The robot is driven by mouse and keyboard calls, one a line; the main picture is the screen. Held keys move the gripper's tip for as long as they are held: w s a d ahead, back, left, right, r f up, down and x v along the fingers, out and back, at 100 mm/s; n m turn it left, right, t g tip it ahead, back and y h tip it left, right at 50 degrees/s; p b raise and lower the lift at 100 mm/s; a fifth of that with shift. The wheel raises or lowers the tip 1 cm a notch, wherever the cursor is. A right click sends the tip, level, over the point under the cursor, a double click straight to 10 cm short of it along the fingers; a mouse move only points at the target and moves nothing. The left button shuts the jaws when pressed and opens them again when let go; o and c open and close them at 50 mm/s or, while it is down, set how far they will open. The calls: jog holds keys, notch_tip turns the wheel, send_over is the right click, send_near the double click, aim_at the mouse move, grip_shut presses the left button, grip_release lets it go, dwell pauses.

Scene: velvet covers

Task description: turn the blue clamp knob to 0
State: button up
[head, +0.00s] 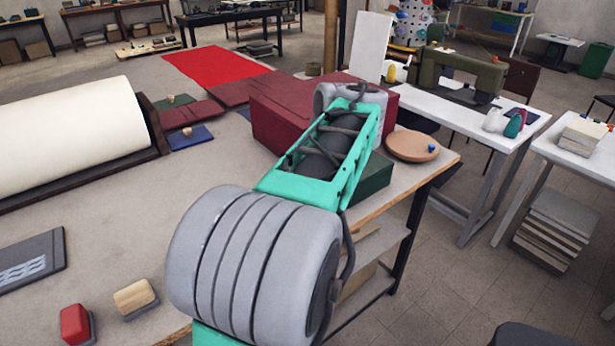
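A small blue knob-like piece (432,148) shows at the right side of a round wooden disc (411,146) near the table's right edge. It is too small to read any mark or setting on it, and I cannot tell if it is the clamp knob. My grey and teal arm reaches from the bottom middle up over the table, left of the disc. My gripper is not visible; the far end of the arm stands in front of a dark red box.
The dark red box (282,118) and a dark green box (371,180) stand close to the disc. A large cream roll (70,135) lies on the table (120,235) at the left. A sewing machine (455,76) stands on a white table behind. The table's middle left is clear.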

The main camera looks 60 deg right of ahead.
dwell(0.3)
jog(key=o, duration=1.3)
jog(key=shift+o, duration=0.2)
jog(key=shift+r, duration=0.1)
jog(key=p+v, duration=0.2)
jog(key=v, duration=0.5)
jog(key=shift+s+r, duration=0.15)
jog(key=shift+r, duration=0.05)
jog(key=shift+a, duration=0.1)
